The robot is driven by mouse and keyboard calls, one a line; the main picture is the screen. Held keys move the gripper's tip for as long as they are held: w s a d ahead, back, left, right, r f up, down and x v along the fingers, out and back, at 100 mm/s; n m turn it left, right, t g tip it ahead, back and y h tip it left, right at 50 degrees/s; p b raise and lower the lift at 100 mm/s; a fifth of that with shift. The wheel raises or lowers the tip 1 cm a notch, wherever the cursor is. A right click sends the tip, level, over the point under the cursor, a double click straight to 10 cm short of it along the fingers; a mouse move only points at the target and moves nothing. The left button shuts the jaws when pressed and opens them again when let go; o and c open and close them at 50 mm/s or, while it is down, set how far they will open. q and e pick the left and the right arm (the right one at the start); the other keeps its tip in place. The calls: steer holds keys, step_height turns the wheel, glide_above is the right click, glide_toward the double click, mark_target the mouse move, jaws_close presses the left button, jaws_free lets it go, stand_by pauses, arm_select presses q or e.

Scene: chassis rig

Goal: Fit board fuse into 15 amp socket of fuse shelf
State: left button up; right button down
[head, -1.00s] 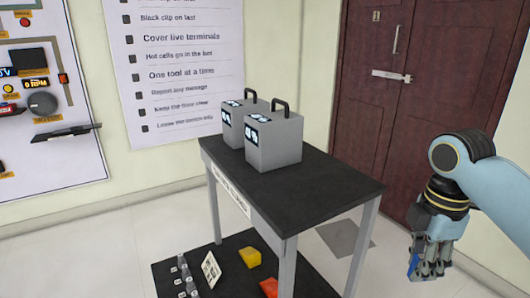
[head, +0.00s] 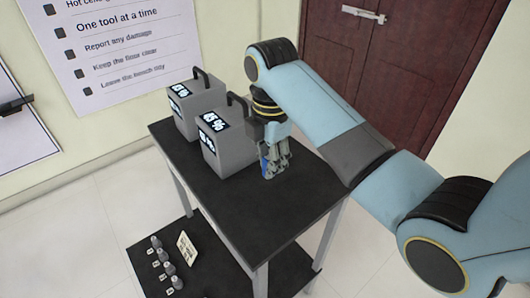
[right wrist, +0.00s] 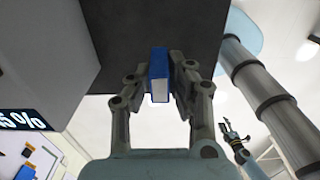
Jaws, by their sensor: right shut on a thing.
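My right gripper (head: 272,170) is over the dark table top, beside the nearer grey box. In the right wrist view its fingers (right wrist: 160,85) are shut on a small blue block (right wrist: 159,65) with a pale face, which looks like the board fuse. A bit of blue (head: 263,154) shows at the fingers in the head view. I cannot make out the fuse shelf or its 15 amp socket in either view. A small dark gripper (right wrist: 237,140), seemingly my left one, shows at the lower right of the right wrist view; its finger opening is unclear.
Two grey boxes with black handles and percent displays, one nearer (head: 225,150) and one farther (head: 192,105), stand on the table (head: 215,192). The lower shelf (head: 212,268) holds several grey pegs (head: 163,262) and a pale card (head: 187,247). The table's front right is clear.

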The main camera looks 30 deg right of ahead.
steer(key=w+d+f, duration=0.2)
steer(key=d, duration=0.1)
steer(key=w+d+f, duration=0.1)
steer(key=d, duration=0.1)
steer(key=shift+w+f, duration=0.3)
steer(key=shift+f, duration=0.1)
steer(key=shift+w+d+f, duration=0.4)
steer(key=shift+d+f, duration=0.2)
steer(key=shift+f, duration=0.2)
step_height(320, 180, down, 2)
steer(key=shift+f, duration=0.6)
arm_select(q)
steer(key=shift+w+d, duration=0.25)
steer(key=shift+w, duration=0.15)
arm_select(e)
steer(key=shift+f, duration=0.15)
steer(key=c, duration=1.2)
jaws_free()
